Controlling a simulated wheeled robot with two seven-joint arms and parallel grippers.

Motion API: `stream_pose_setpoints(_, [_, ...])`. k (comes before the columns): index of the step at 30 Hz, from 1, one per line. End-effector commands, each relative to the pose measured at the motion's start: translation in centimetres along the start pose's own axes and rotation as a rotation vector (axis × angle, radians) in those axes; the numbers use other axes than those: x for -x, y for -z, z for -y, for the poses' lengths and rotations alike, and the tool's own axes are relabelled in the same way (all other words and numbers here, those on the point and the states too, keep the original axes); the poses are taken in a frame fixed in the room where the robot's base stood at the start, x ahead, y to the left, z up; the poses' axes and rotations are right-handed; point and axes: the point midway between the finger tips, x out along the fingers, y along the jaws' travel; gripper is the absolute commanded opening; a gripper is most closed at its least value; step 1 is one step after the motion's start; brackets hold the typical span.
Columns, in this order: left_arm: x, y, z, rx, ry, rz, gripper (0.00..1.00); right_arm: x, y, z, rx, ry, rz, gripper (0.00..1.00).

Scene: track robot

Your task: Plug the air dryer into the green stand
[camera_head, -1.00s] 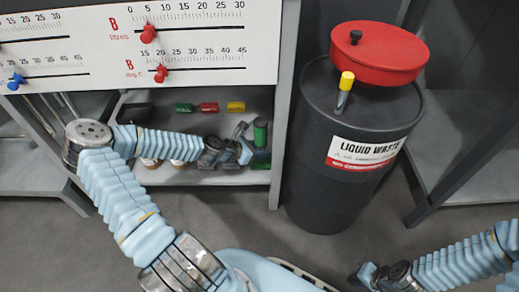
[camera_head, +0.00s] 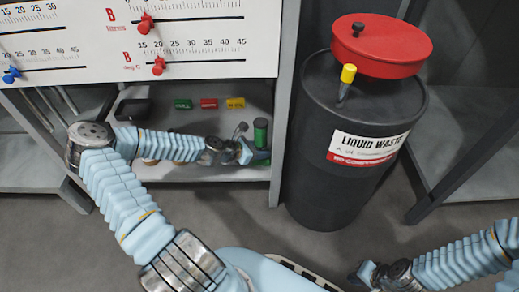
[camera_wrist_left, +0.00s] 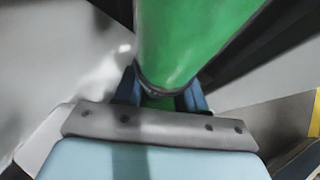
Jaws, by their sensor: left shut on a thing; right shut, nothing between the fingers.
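A green cylinder with dark ends (camera_head: 260,132), which looks like the air dryer, stands roughly upright at the right end of the shelf. My left gripper (camera_head: 246,152) is shut at its lower part. In the left wrist view, the green body (camera_wrist_left: 190,35) fills the upper middle, and the blue fingers (camera_wrist_left: 160,98) close around a narrower green part below its rim. I cannot tell which part is the green stand; the cylinder's lower end is largely hidden by the gripper. My right gripper (camera_head: 362,274) is shut and empty above the floor at lower right.
Green (camera_head: 183,104), red (camera_head: 209,104) and yellow (camera_head: 236,103) labels sit at the shelf's (camera_head: 230,174) back. A black liquid-waste drum (camera_head: 315,170) with a red lid (camera_head: 382,50) stands right of the shelf post. A white slider panel (camera_head: 200,40) hangs above. Floor between is clear.

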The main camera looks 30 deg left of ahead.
Motion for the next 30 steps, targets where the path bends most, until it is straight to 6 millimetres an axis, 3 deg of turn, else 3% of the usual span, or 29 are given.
stream_pose_setpoints(1, [-0.1, 0.2, 0.0, 0.001, 0.000, -0.001, 0.00, -0.1, 0.0, -0.1, 0.000, 0.000, 0.000, 0.00])
stream_pose_setpoints(2, [-0.1, 0.2, 0.0, 0.001, 0.000, -0.001, 0.42, -0.1, 0.0, 0.0, 0.000, 0.000, 0.000, 0.00])
stream_pose_setpoints(7, [-0.1, 0.2, 0.0, 0.002, -0.001, -0.002, 0.68, -0.1, 0.0, 0.0, 0.000, 0.000, 0.000, 0.00])
stream_pose_setpoints(19, [0.8, 0.2, -0.1, 0.004, -0.003, -0.003, 0.70, 0.2, 0.0, 0.0, 0.000, -0.001, -0.001, 0.00])
stream_pose_setpoints(23, [3.2, 0.1, -0.2, 0.004, -0.005, -0.004, 0.70, 0.8, 0.1, 0.2, -0.001, -0.002, -0.002, 0.00])
stream_pose_setpoints(30, [9.3, 0.0, -0.1, 0.004, -0.005, -0.003, 0.70, 2.3, 0.2, 0.6, -0.002, -0.005, -0.007, 0.00])
